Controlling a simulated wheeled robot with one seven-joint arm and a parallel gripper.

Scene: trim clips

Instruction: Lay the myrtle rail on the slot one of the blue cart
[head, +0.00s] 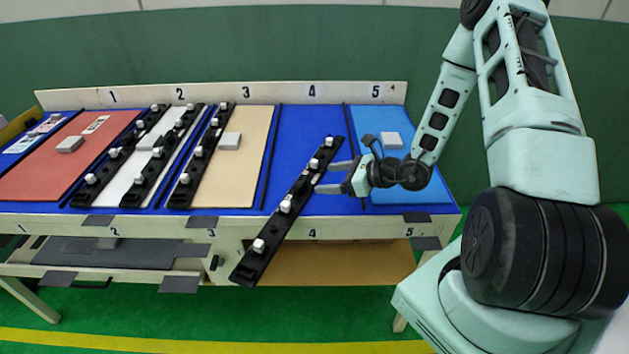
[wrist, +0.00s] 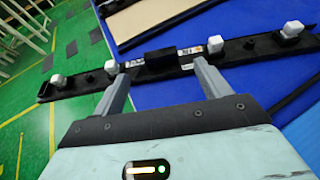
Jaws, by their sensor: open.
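A black rail (head: 290,212) with several white clips lies slanted over bay 4, its near end sticking out past the front edge. I cannot read a name on it, so I cannot tell if it is the myrtle rail. My gripper (head: 330,178) is open beside its upper half. In the wrist view the rail (wrist: 240,50) crosses just beyond my spread fingertips (wrist: 165,76), with a black block (wrist: 160,59) between them. Contact is unclear. The blue-topped cart (head: 300,118) has bays numbered 1 to 5; bay 1 holds a red panel (head: 50,178).
Three more black rails with white clips (head: 118,155) (head: 166,158) (head: 200,158) lie around bays 2 and 3. A white panel (head: 150,140), a beige panel (head: 250,170) and a light blue panel (head: 385,175) lie there too. A lower shelf (head: 350,262) is underneath. The green floor in front is clear.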

